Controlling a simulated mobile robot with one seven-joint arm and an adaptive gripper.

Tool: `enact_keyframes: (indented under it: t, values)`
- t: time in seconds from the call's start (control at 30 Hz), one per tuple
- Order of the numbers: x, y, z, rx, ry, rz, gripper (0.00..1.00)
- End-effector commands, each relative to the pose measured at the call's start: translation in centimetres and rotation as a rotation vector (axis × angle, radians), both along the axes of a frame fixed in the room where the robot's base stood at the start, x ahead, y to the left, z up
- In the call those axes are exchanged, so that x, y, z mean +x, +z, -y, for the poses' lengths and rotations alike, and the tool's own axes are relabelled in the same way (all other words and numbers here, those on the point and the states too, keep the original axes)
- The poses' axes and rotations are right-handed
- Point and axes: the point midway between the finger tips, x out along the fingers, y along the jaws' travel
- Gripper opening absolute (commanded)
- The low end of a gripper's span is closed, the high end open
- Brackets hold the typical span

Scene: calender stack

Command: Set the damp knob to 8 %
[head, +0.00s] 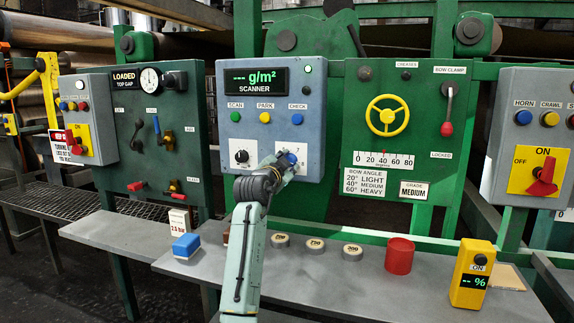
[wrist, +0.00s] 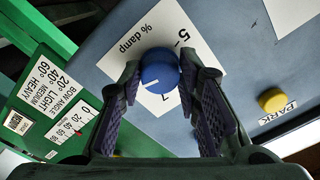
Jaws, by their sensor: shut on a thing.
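The damp knob (wrist: 160,72) is a round blue knob with a white mark, on a white plate (wrist: 143,42) printed "% damp". In the wrist view, a 5 and a 7 show beside it; other scale numbers are hidden. The white mark points toward the lower left of that picture, and its exact reading cannot be told. My gripper (wrist: 160,82) has a fingertip on each side of the knob and is shut on it. In the head view, my gripper (head: 287,165) is at the lower right of the blue scanner panel (head: 268,140) and largely covers the knob.
A black-and-white dial (head: 241,156) sits left of the knob. Coloured buttons, including a yellow one (wrist: 271,100), are on the same panel. A green panel with a yellow handwheel (head: 387,115) stands to the right. The bench below holds a red cup (head: 399,256) and a yellow meter (head: 472,275) showing "-- %".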

Motion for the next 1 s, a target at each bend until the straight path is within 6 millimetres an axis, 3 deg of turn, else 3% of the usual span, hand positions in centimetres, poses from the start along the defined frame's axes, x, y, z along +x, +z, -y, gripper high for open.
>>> enact_keyframes:
  t: [0.47, 0.5, 0.8, 1.0]
  values:
    - [0.00, -0.06, 0.00, 0.018, 0.000, 0.004, 0.03]
    - [0.01, -0.06, 0.01, 0.018, 0.000, 0.004, 0.31]
    - [0.00, -0.02, 0.01, 0.015, 0.000, 0.005, 0.51]
    - [0.00, 0.00, 0.00, 0.015, 0.000, 0.005, 0.51]
